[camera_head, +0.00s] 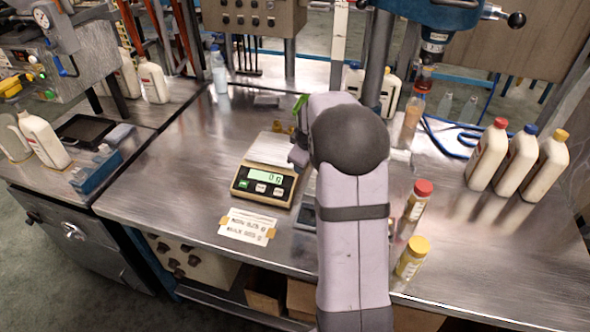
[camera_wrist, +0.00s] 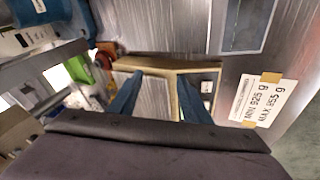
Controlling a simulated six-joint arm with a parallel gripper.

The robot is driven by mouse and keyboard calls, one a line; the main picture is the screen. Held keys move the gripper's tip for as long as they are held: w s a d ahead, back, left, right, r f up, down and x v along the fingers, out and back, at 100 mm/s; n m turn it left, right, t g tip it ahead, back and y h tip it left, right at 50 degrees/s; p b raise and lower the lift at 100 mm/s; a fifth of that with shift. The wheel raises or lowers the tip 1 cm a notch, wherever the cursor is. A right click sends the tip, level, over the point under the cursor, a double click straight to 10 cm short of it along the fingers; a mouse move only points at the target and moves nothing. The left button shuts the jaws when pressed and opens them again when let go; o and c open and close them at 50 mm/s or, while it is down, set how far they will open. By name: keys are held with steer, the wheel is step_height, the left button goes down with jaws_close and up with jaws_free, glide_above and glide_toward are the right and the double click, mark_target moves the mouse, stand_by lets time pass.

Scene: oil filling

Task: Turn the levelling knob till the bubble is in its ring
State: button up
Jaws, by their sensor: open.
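The balance (camera_head: 265,185) stands on the metal bench with a pale pan and a lit green display reading 0 g. Its tan body (camera_wrist: 145,63) and grey top also show in the wrist view. My gripper (camera_wrist: 158,82) is open, its two blue fingers apart over the balance with nothing between them. Small brass-coloured parts (camera_head: 279,127) show behind the balance; I cannot tell whether one is the levelling knob. The bubble and its ring cannot be made out.
A paper label (camera_head: 248,226) lies in front of the balance. A red-capped bottle (camera_head: 418,201) and a yellow-capped bottle (camera_head: 412,258) stand right of my arm. Several white jugs (camera_head: 517,162) stand at the far right. The bench left of the balance is clear.

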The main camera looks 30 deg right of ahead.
steer(key=shift+w+a+f+b, duration=0.25)
steer(key=shift+w+a+b, duration=0.1)
steer(key=shift+a, duration=0.3)
steer(key=shift+w+a+f+b, duration=0.2)
steer(key=shift+w+a+b, duration=0.15)
steer(key=shift+a, duration=0.25)
